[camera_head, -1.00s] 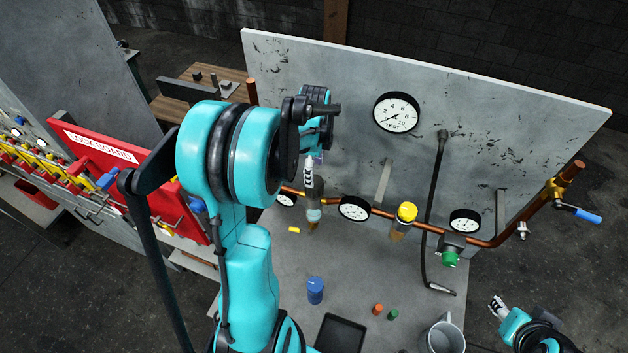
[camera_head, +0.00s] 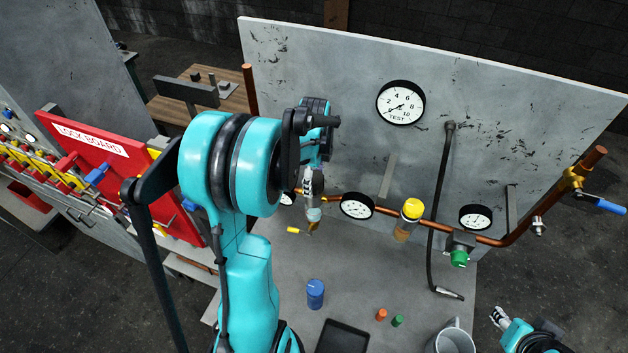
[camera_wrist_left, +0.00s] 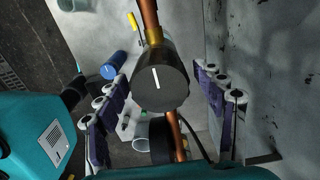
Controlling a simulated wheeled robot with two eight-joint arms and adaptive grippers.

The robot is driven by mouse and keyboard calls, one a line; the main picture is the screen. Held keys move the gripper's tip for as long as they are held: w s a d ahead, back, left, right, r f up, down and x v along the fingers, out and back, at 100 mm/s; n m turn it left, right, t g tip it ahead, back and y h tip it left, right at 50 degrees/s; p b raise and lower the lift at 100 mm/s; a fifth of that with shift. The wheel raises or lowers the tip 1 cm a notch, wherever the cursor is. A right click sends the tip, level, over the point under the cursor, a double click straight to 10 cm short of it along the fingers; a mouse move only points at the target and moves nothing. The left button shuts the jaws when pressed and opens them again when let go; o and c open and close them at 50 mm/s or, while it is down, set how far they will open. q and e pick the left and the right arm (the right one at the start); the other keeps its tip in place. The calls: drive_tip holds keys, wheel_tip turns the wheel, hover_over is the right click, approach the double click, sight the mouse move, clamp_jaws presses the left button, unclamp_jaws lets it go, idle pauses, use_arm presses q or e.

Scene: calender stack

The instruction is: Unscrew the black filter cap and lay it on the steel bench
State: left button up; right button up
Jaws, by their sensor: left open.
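The black filter cap (camera_wrist_left: 160,82) shows large in the left wrist view, round, with a white line on its face. It sits on the copper pipe line beside a brass fitting (camera_wrist_left: 154,37). My left gripper (camera_wrist_left: 158,88) is open, its two purple-and-white fingers on either side of the cap, with visible gaps. In the head view my left gripper (camera_head: 312,183) is at the pipe in front of the panel and hides the cap. The steel bench (camera_head: 280,258) lies below, grey. My right gripper (camera_head: 498,316) is low at the right, too small to read its jaws.
A blue cylinder (camera_head: 315,294), a black tray (camera_head: 342,338), small orange (camera_head: 381,314) and green (camera_head: 398,320) pieces and a grey mug (camera_head: 453,338) stand on the bench. A yellow-capped filter (camera_head: 412,210) and gauges line the pipe. Bare bench lies right of the blue cylinder.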

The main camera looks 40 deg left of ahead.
use_arm(q)
drive_tip(key=c, duration=1)
drive_tip(key=shift+n+b, duration=0.3)
drive_tip(key=shift+n, duration=0.8)
drive_tip(key=shift+f+n+b, duration=0.1)
drive_tip(key=shift+n+b, duration=0.2)
drive_tip(key=shift+n, duration=0.8)
drive_tip(key=shift+n+b, duration=0.3)
drive_tip(key=shift+n, duration=0.7)
